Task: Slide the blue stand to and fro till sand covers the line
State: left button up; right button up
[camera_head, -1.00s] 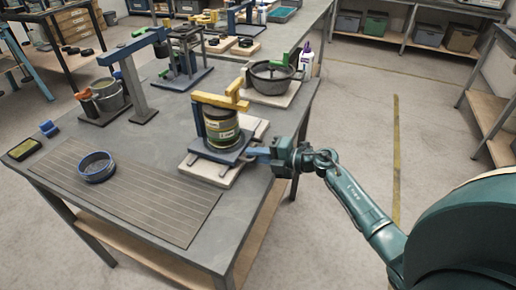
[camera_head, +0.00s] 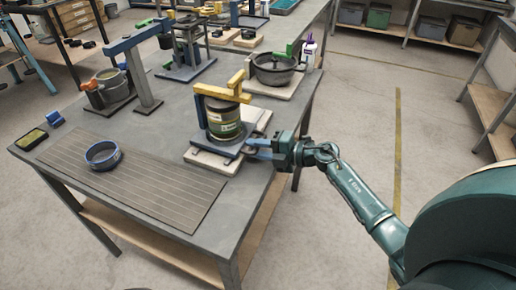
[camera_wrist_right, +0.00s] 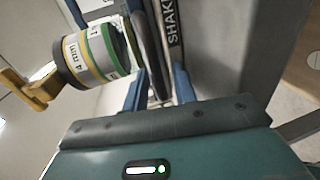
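The blue stand (camera_head: 218,147) is a flat plate with an upright and carries a dark jar-like container (camera_head: 223,127) with a banded label, under a yellow clamp arm (camera_head: 222,91). The container also shows in the right wrist view (camera_wrist_right: 90,57), with green, grey and yellow bands. The stand rests on a pale board (camera_head: 211,162). My right gripper (camera_head: 259,146) is at the stand's right side; in the wrist view its two blue fingers (camera_wrist_right: 160,92) straddle a dark handle bar. Whether they press on it is unclear. Sand and the line are not discernible. My left gripper is out of view.
A blue-grey post (camera_head: 141,80), a pail (camera_head: 107,92) and a dark pot (camera_head: 274,72) stand behind. Open floor lies right of the table.

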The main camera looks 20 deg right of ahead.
jog(key=shift+d, duration=0.1)
pick_arm(q)
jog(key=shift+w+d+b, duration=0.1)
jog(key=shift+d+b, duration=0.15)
jog(key=shift+b, duration=0.4)
pick_arm(e)
jog(key=v, duration=1.3)
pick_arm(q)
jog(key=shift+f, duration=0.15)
pick_arm(e)
jog(key=shift+s, duration=0.1)
